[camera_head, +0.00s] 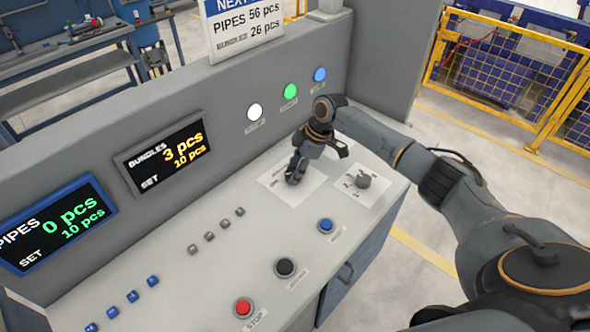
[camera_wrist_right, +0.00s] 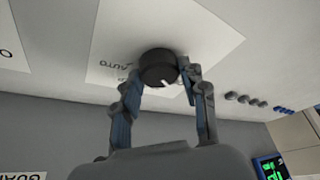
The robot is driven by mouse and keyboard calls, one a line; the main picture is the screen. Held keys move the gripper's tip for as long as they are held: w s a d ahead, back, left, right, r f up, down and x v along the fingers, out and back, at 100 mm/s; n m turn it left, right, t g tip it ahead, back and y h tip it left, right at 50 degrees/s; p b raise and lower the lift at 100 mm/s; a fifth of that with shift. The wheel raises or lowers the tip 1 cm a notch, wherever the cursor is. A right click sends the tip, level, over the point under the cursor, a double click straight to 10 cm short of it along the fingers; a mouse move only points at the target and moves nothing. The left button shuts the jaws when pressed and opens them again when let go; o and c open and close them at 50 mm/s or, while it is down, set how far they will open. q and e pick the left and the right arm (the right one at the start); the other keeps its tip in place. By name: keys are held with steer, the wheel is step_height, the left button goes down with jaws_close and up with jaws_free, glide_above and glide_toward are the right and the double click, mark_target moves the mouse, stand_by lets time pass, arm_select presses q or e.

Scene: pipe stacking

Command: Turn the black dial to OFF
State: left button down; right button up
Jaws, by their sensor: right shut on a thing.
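The black dial (camera_wrist_right: 158,68) sits on a white label plate on the panel, with a white pointer mark on its lower right edge in the right wrist view. My right gripper (camera_wrist_right: 160,82) has its two fingers on either side of the dial, shut on it. In the head view my right gripper (camera_head: 296,172) reaches down onto the white plate (camera_head: 308,186) and hides most of the dial. The word AUTO shows beside the dial in the wrist view. An OFF mark cannot be made out. My left gripper is not in view.
A second, grey knob (camera_head: 362,180) stands on its own plate to the right. Blue (camera_head: 326,225), black (camera_head: 285,267) and red STOP (camera_head: 243,307) buttons stand nearer. The back wall carries two displays (camera_head: 165,152) and white, green and blue lights (camera_head: 289,91).

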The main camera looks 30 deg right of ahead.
steer(key=o, duration=1.1)
steer(key=shift+o, duration=0.2)
steer(key=v, duration=1.2)
steer(key=shift+r, duration=0.1)
